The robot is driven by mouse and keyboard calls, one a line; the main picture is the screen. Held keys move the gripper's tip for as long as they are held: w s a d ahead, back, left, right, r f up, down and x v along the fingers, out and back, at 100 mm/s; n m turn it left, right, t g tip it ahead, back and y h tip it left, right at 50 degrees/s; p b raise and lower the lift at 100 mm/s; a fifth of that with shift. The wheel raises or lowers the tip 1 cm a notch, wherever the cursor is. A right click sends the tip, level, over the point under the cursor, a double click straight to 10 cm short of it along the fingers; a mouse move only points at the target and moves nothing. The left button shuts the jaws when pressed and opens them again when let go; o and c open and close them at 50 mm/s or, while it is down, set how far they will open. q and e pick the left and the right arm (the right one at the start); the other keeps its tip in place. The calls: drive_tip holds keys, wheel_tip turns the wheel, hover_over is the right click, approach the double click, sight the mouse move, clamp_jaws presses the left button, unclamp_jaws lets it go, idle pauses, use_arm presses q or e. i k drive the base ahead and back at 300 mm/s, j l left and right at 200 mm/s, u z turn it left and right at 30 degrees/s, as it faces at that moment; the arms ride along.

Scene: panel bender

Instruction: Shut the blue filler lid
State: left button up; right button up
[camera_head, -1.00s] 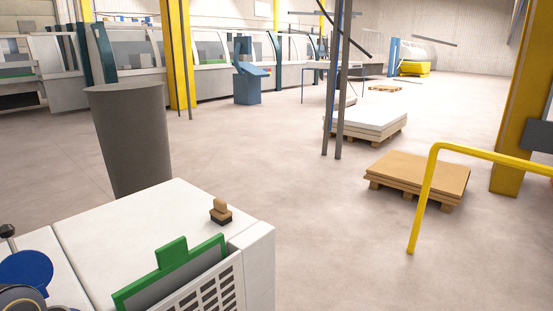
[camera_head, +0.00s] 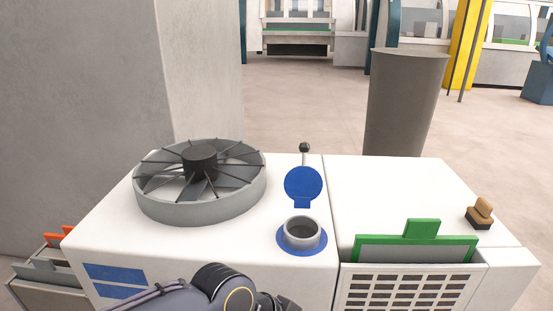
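The blue filler lid (camera_head: 303,184) is a round disc standing open and raised behind the filler neck. The grey filler neck (camera_head: 301,233) is open at the top and has a blue collar around its base. It sits on the white machine top (camera_head: 384,196). My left arm comes in along the bottom edge, in front of the machine. Only a dark part of my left gripper (camera_head: 280,303) shows at the bottom, nearer to me than the neck and clear of the lid; its fingers are cut off or unclear. My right gripper is out of view.
A grey round fan (camera_head: 201,182) stands left of the lid. A black-knobbed lever (camera_head: 304,148) rises behind it. A green-framed panel (camera_head: 420,242) and a wooden-handled brush (camera_head: 480,213) are to the right. A grey bin (camera_head: 402,105) stands behind the machine.

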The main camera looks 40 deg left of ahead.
sight(303, 184)
drive_tip(key=u, duration=1.4)
